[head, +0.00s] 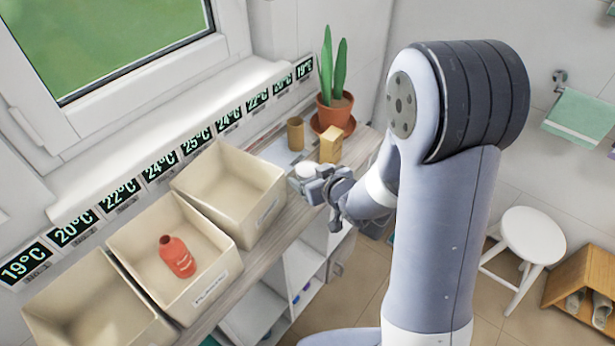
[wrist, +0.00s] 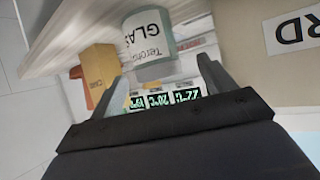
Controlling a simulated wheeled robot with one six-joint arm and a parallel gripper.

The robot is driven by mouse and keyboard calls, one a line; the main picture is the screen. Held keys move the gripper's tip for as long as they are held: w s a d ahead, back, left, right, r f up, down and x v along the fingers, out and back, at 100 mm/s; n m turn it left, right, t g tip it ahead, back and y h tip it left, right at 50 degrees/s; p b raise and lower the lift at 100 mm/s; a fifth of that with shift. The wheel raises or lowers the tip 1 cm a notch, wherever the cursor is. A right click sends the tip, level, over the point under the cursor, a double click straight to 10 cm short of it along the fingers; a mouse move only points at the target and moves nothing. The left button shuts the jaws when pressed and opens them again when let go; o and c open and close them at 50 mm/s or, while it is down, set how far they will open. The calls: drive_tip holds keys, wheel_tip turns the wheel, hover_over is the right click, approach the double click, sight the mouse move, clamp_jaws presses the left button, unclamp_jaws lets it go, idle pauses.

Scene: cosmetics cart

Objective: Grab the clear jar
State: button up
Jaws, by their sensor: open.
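The clear jar (wrist: 150,48) has a pale, see-through body with a dark-lettered label and shows upside down in the wrist view, just ahead of and between my fingertips. In the head view a pale round top, seemingly the jar's (head: 304,170), shows on the cart just behind my gripper (head: 322,187), which partly hides it. In the wrist view my gripper (wrist: 165,75) has its two fingers spread wide with nothing held. I cannot tell whether either finger touches the jar.
A tan box (head: 331,146), a brown tube (head: 295,133) and a potted cactus (head: 334,90) stand close behind the jar. A cream bin (head: 262,208) is to its left. Another bin (head: 130,229) holds a red bottle (head: 177,257). A white stool (head: 533,236) stands right.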

sight(304, 169)
drive_tip(key=shift+p+x, duration=0.8)
drive_tip(key=shift+x, duration=1.8)
drive_tip(key=shift+w+r, duration=0.1)
drive_tip(key=shift+r, duration=0.05)
drive_tip(key=shift+c, duration=0.2)
drive_tip(key=c, duration=1.1)
